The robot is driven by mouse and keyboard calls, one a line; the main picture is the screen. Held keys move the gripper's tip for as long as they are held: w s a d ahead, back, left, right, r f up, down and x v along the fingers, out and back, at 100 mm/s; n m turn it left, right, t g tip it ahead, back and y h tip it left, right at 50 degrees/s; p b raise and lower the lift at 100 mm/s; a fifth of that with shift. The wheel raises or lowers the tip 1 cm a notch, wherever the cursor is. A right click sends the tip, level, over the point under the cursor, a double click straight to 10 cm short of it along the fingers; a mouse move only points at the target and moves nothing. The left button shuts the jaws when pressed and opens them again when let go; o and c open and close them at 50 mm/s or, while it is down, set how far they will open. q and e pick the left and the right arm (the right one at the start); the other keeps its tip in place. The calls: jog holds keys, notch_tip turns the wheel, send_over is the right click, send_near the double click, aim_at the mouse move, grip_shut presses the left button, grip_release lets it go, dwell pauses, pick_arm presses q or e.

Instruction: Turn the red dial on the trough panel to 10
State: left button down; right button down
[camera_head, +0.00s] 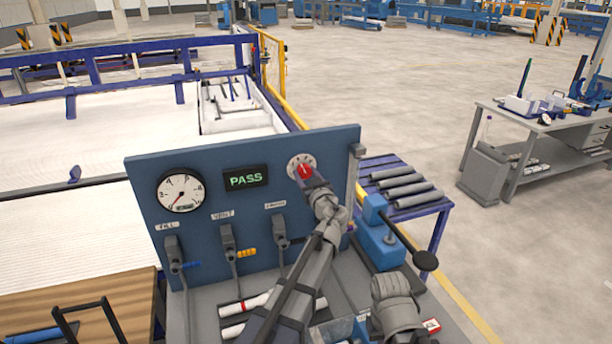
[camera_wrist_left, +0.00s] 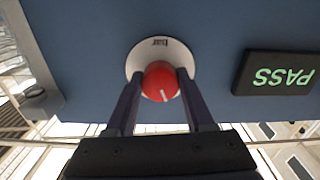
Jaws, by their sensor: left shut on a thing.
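The red dial (camera_head: 305,171) sits on a white round plate at the upper right of the blue trough panel (camera_head: 300,143). My left gripper (camera_head: 309,177) reaches up to it from below in the head view. In the left wrist view, the two dark fingers of my left gripper (camera_wrist_left: 160,88) are shut on the sides of the red dial (camera_wrist_left: 160,80). A white mark shows on the dial's face. The numbers on its plate are too small to read. My right arm shows at the lower right of the head view, but its fingers are not visible.
The panel also bears a white gauge (camera_head: 180,193), a green PASS display (camera_head: 246,178) and several grey levers below. A blue clamp with a black knob (camera_head: 425,260) stands right of the panel. Grey pipes (camera_head: 405,187) lie on a blue rack behind.

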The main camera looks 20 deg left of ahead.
pick_arm(q)
jog(key=shift+m, duration=0.3)
jog(key=m, duration=0.3)
jog(key=shift+m, duration=0.4)
jog(key=m, duration=0.3)
jog(key=shift+s+m, duration=0.1)
jog(key=shift+m, duration=0.2)
jog(key=m, duration=0.4)
jog(key=shift+a, duration=0.1)
jog(key=shift+r+m, duration=0.1)
jog(key=shift+m, duration=2)
jog(key=shift+c, duration=1.4)
grip_release()
